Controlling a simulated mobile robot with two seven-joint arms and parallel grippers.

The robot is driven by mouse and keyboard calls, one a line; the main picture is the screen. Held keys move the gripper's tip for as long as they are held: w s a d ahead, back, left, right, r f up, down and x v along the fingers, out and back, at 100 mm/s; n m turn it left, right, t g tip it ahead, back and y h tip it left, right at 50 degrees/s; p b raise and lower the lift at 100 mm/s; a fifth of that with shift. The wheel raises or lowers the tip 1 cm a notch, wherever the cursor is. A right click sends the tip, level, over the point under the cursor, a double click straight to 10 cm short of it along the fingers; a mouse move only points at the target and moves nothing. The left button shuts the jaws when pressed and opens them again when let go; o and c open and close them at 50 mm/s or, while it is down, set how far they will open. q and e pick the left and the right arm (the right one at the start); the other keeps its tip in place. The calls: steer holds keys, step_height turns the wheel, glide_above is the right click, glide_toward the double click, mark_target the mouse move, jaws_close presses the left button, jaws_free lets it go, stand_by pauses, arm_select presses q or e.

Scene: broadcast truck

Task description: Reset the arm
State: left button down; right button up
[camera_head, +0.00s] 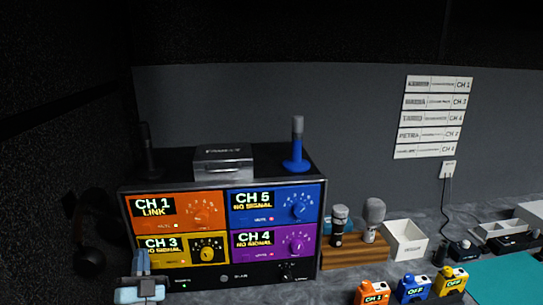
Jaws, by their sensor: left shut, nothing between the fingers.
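My left gripper (141,262) is in the lower left, in front of the lower left corner of the receiver rack (225,278). Its pale blue fingers point up and are shut with nothing between them. The rack has an orange CH 1 panel reading LINK (177,211), a blue CH 5 panel (275,207), a yellow CH 3 panel (182,248) and a purple CH 4 panel (272,243). The last three read NO SIGNAL. My gripper partly covers the area near the yellow panel's left end. My right gripper is not in view.
A blue handheld microphone (297,147), a black one and a metal box (223,162) are on the rack. Right of it are a wooden microphone stand (355,254), a white bin (404,240) and orange, blue and yellow packs (414,289). A channel list (433,117) hangs behind.

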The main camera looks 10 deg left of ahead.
arm_select(q)
steer(key=s+d+f+g+h, duration=0.7)
steer(key=s+f+g+h, duration=0.1)
steer(key=s+f+g, duration=0.35)
steer(key=s+d+f+n+g, duration=0.1)
steer(key=s+f+g, duration=0.1)
steer(key=s+g, duration=0.5)
steer(key=s+d+f+n+g, duration=0.1)
steer(key=s+f+g, duration=0.15)
steer(key=s, duration=0.85)
steer(key=w+d+f+t+h+p, duration=0.2)
steer(key=w+d+f+t+p, duration=0.3)
steer(key=d+f+t+p, duration=0.1)
steer(key=shift+w+f+m+t, duration=0.15)
steer(key=shift+f+m+t, duration=0.2)
steer(key=shift+f, duration=0.3)
